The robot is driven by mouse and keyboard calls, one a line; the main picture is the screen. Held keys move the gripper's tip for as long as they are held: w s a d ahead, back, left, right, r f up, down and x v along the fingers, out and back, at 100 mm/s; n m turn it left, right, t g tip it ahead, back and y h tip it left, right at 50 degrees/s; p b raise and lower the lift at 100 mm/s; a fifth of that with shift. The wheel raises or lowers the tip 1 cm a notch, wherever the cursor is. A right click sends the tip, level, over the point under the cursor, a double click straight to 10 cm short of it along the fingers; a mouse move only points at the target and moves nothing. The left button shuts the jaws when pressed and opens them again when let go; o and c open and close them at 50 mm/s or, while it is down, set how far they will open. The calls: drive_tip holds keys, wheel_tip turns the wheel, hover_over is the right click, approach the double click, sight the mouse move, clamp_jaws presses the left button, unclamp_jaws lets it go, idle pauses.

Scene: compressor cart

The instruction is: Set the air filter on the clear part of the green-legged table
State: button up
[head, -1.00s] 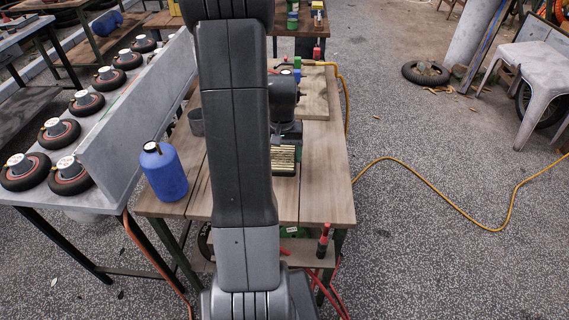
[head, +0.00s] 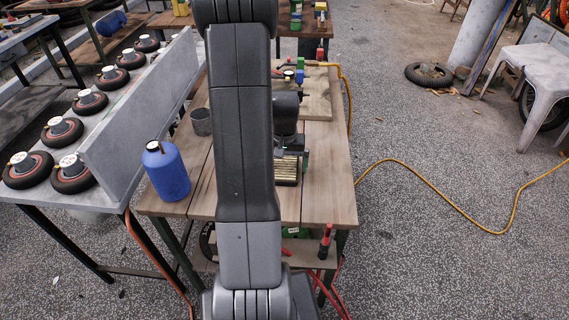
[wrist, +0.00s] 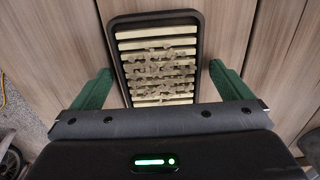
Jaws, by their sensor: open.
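The air filter (head: 287,171) is a dark-framed rectangle with pale yellowish pleats, partly hidden by my arm in the head view. In the wrist view the air filter (wrist: 158,66) is seen from above, its pleats streaked with grey dirt, over wooden planks. My gripper (wrist: 160,78) is open, with one green finger on each side of the filter and a narrow gap at each. The wooden table (head: 329,190) has dark green legs. The filter is over its front half; I cannot tell whether it rests fully on the wood.
A blue bottle (head: 166,171) and a dark grey cup (head: 202,121) stand at the table's left. A board (head: 317,95) with small fittings and a yellow hose (head: 348,95) is at the back. A grey bench with several wheels adjoins on the left. The front right planks are bare.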

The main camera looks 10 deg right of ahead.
sight(285, 167)
wheel_tip(285, 167, up, 12)
drive_tip(key=shift+r+p, duration=0.15)
drive_tip(key=shift+p, duration=0.2)
drive_tip(key=shift+c, duration=0.2)
idle(1.2)
